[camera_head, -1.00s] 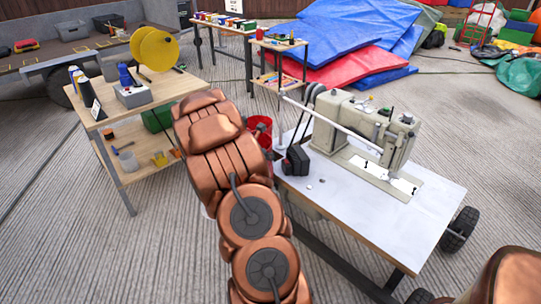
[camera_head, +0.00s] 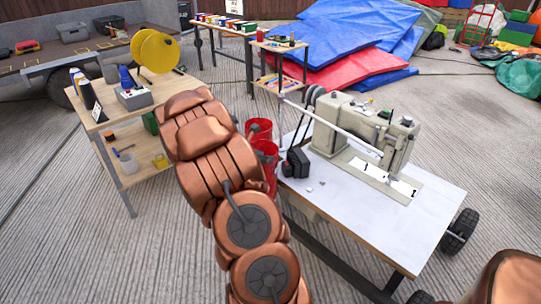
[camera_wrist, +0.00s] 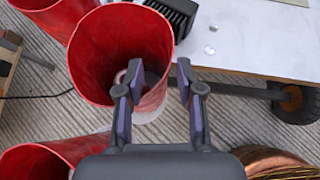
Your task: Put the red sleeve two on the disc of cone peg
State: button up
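A red open-topped sleeve (camera_wrist: 90,62) is in the middle left of the wrist view, with a small pinkish-white object visible inside it. A pale rounded edge (camera_wrist: 150,112) shows under its lower right side. A second red sleeve (camera_wrist: 55,18) is at the top left and a third (camera_wrist: 30,165) at the lower left. No number is readable on them. My gripper (camera_wrist: 158,85) is open, its left finger over the middle sleeve's opening and its right finger outside the rim. Contact cannot be told. In the head view two red sleeves (camera_head: 259,128) show beside my arm, which hides my gripper. I cannot identify the cone peg.
A white-topped sewing table (camera_head: 350,215) with a sewing machine (camera_head: 365,135) and black motor box (camera_head: 296,163) stands close right of the sleeves. A wooden shelf table (camera_head: 160,95) with a yellow reel is to the left. Concrete floor is clear at the lower left.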

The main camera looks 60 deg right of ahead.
jog(key=s+a+r+m+y, duration=0.1)
jog(key=s+a+r+m, duration=0.2)
jog(key=a, duration=0.4)
jog(key=s+a+r+m+g+y+p, duration=0.1)
jog(key=a+r+m, duration=0.1)
jog(key=a+r, duration=0.35)
jog(key=s+a+r+m, duration=0.1)
jog(key=a+r+m, duration=0.15)
jog(key=a, duration=0.55)
jog(key=s+a+m+y, duration=0.3)
jog(key=s+a, duration=0.2)
jog(key=a, duration=0.5)
jog(key=s+a+m+y, duration=0.3)
jog(key=s+a, duration=0.2)
jog(key=a, duration=0.5)
jog(key=s+a+m+y, duration=0.2)
jog(key=s+a, duration=0.3)
jog(key=a, duration=0.6)
jog(key=shift+s+r+m+y, duration=0.4)
jog(key=shift+m, duration=0.25)
jog(key=shift+w, duration=0.1)
